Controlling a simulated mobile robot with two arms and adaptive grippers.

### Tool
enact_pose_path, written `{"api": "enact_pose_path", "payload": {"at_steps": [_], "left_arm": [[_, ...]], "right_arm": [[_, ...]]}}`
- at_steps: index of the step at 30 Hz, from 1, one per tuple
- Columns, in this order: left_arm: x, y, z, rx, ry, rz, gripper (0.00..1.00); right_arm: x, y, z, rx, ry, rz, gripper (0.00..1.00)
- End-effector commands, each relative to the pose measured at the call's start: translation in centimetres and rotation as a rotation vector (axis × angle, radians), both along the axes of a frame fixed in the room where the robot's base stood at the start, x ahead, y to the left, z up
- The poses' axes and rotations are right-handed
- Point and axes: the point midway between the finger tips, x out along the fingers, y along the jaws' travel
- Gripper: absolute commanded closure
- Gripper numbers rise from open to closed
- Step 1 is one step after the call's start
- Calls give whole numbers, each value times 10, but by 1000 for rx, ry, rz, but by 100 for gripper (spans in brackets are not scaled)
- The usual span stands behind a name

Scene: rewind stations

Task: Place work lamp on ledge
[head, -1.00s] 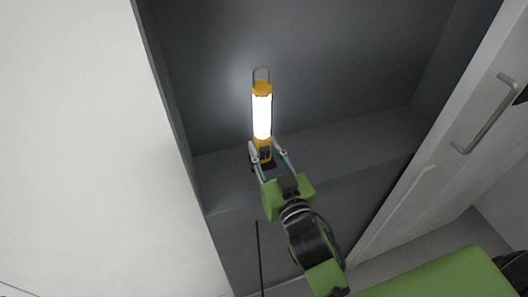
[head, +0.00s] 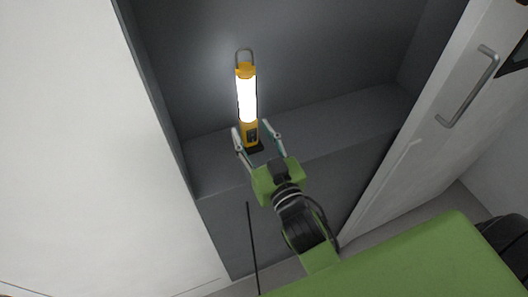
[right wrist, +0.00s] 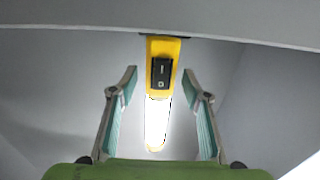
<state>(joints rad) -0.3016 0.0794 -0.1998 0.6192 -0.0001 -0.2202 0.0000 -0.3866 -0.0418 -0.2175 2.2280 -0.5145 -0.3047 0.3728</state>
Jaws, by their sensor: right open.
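The work lamp (head: 247,98) is yellow with a glowing white tube, a wire hook on top and a dark base. It stands upright on the grey ledge (head: 340,122) inside a recess, near its left side. My right gripper (head: 252,131) is open, with its fingers on either side of the lamp's lower body. In the right wrist view the lamp (right wrist: 162,75) shows between the spread fingers of the gripper (right wrist: 165,82), with a gap on each side. My left gripper is not in view.
A white wall panel (head: 70,150) borders the recess on the left. A pale door (head: 425,130) with a metal handle (head: 470,88) stands at the right. The ledge right of the lamp is clear.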

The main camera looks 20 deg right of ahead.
Motion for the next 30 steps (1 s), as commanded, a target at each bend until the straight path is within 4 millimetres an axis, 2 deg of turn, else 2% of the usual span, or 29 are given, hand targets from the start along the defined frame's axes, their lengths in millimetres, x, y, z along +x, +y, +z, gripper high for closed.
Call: {"api": "enact_pose_path", "payload": {"at_steps": [9, 15, 21, 30], "left_arm": [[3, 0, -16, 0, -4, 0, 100], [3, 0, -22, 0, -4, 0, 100], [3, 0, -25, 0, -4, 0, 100], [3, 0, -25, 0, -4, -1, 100]], "right_arm": [[-63, -2, -4, 1, 4, -1, 56], [-92, -3, -3, 2, 3, -1, 56], [-106, -4, -1, 0, 1, -1, 56], [-108, -4, 0, 0, -1, -1, 56]]}}
